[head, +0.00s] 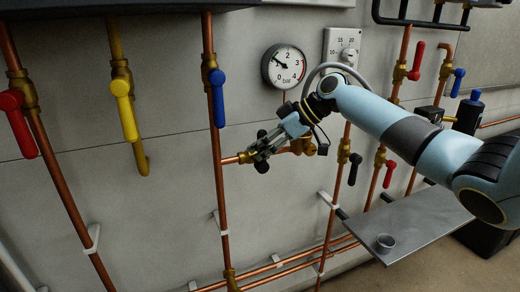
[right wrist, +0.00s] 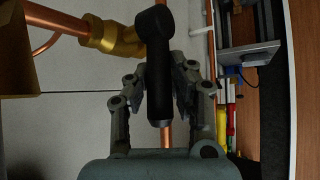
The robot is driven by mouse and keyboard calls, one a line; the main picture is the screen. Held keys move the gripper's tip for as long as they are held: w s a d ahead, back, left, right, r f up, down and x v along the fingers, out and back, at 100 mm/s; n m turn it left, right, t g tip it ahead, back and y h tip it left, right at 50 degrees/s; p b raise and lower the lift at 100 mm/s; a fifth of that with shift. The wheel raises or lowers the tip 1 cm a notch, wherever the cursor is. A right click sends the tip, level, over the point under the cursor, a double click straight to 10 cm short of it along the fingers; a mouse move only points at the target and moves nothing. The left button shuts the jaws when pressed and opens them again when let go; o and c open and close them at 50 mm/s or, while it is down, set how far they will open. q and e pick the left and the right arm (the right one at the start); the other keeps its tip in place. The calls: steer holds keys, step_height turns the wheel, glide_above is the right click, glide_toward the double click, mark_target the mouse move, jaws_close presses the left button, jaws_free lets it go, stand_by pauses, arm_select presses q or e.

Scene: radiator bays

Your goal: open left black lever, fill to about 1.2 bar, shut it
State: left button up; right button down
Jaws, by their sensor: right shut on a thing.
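The left black lever (right wrist: 160,85) sits on a brass valve (right wrist: 112,37) and shows between the fingers of my right gripper (right wrist: 166,88). The gripper is shut on the lever. In the head view my right gripper (head: 262,150) hides most of that lever, at a brass fitting (head: 245,157) beside the vertical copper pipe. The round pressure gauge (head: 284,66) hangs above, with a scale from 0 to 4 bar. Its needle points up and left, near the 1 mark; the exact reading is too small to tell. My left gripper is out of view.
Red (head: 17,122), yellow (head: 124,108) and blue (head: 217,97) levers hang at left. Another black lever (head: 354,168) and several red and blue levers are at right. A thermostat dial (head: 343,47) is beside the gauge.

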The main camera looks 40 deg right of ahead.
steer(key=shift+w+d+r, duration=0.15)
steer(key=shift+r, duration=0.05)
steer(key=c, duration=1.1)
jaws_free()
steer(key=shift+d+f, duration=0.1)
steer(key=v, duration=1.2)
